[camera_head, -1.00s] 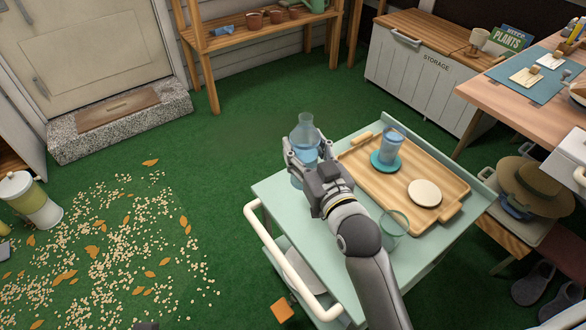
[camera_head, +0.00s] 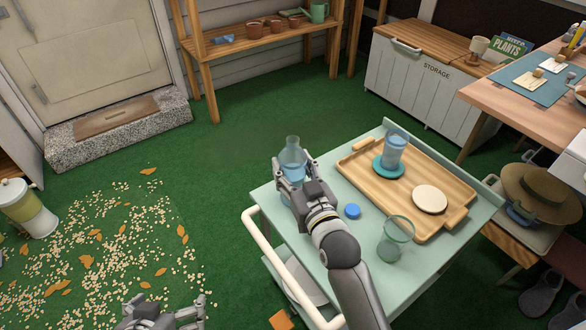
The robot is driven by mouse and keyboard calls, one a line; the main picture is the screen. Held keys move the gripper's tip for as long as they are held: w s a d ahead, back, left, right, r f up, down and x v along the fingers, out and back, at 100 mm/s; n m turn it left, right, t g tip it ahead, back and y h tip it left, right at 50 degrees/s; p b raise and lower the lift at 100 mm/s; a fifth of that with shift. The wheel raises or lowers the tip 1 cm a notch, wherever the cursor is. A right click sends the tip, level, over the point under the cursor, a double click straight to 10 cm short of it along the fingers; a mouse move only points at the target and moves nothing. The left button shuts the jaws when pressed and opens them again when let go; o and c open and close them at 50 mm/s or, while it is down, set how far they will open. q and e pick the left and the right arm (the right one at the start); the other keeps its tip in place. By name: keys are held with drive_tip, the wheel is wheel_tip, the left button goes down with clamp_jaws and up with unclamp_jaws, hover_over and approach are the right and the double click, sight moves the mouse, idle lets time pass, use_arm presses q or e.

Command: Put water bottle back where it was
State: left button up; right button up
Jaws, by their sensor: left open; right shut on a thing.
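A clear water bottle (camera_head: 292,158) with blue water and no cap on its neck is upright at the left corner of the pale green cart (camera_head: 262,193). My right gripper (camera_head: 291,172) is shut around its body. The bottle's lower part is partly hidden by the gripper, and I cannot tell whether its base touches the cart top. A blue cap (camera_head: 352,211) lies on the cart, right of my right gripper. My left gripper (camera_head: 165,313) is open at the bottom edge, low over the floor, partly cut off and away from the cart.
On the cart, a wooden tray (camera_head: 410,178) holds a blue tumbler (camera_head: 394,152) on a teal coaster and a pale round coaster (camera_head: 430,198). An empty clear glass (camera_head: 394,240) stands in front of the tray. Pellets and leaves litter the green floor beside a dispenser (camera_head: 28,208).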

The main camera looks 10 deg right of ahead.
drive_tip(key=o, duration=1.4)
drive_tip(key=shift+f, duration=0.1)
use_arm(q)
drive_tip(key=s+a+f+g+y+p, duration=0.1)
drive_tip(key=s+g, duration=0.3)
drive_tip(key=s, duration=0.4)
drive_tip(key=shift+s+a+f+g+p, duration=0.3)
drive_tip(key=shift+a+f+p, duration=0.15)
drive_tip(key=shift+a+f, duration=0.4)
use_arm(e)
drive_tip(key=shift+s+d+r, duration=0.1)
drive_tip(key=shift+s+d, duration=0.2)
drive_tip(key=shift+s, duration=1.7)
drive_tip(key=shift+s+d+r, duration=0.1)
drive_tip(key=shift+s+d, duration=0.25)
drive_tip(key=shift+s, duration=1.6)
drive_tip(key=shift+s+d, duration=0.3)
drive_tip(key=shift+s, duration=1.7)
